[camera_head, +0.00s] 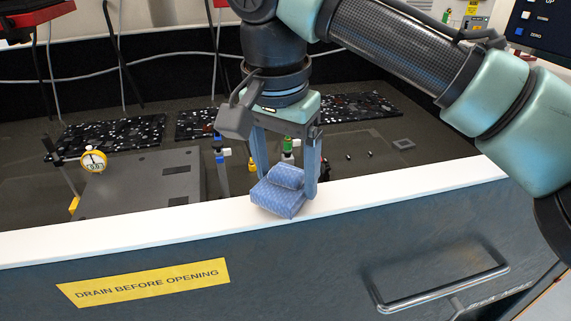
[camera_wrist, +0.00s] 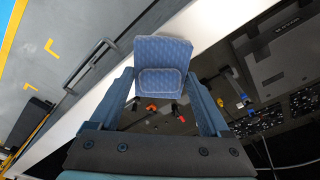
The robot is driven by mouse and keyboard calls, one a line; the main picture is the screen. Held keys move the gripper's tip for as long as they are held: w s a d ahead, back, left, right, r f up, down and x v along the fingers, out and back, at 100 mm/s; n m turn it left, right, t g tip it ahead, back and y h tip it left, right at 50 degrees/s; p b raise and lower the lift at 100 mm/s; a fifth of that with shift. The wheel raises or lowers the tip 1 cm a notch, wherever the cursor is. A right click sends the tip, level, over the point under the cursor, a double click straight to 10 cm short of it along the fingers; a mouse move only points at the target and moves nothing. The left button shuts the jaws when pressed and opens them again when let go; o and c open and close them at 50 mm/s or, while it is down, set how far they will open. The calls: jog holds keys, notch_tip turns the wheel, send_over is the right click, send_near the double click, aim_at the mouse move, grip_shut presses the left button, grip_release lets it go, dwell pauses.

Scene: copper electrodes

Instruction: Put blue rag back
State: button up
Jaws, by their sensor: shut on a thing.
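The blue rag (camera_head: 280,194) is a folded, patterned cloth at the white front ledge (camera_head: 400,190) of the dark tank. My gripper (camera_head: 284,185) points down over the ledge, with its two blue-grey fingers on either side of the rag's raised fold. It is shut on the rag. In the wrist view the rag (camera_wrist: 162,62) sits between the ends of the fingers (camera_wrist: 162,85). I cannot tell whether the rag's underside touches the ledge.
Behind the ledge are a grey plate (camera_head: 150,190) with a yellow dial gauge (camera_head: 94,161), and small coloured fittings (camera_head: 289,146). Black speckled panels (camera_head: 110,135) lie further back. The front panel has a metal handle (camera_head: 445,292) and a yellow label (camera_head: 146,282). The ledge's left stretch is clear.

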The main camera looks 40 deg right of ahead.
jog(key=shift+f+b, duration=0.35)
jog(key=shift+f, duration=0.25)
jog(key=o, duration=1)
jog(key=r+p, duration=0.4)
jog(key=a+r+p, duration=0.1)
jog(key=r+p, duration=0.7)
jog(key=r, duration=0.1)
jog(key=shift+s+a+p, duration=0.2)
jog(key=shift+p, duration=0.1)
jog(key=shift+w+a+f, duration=0.1)
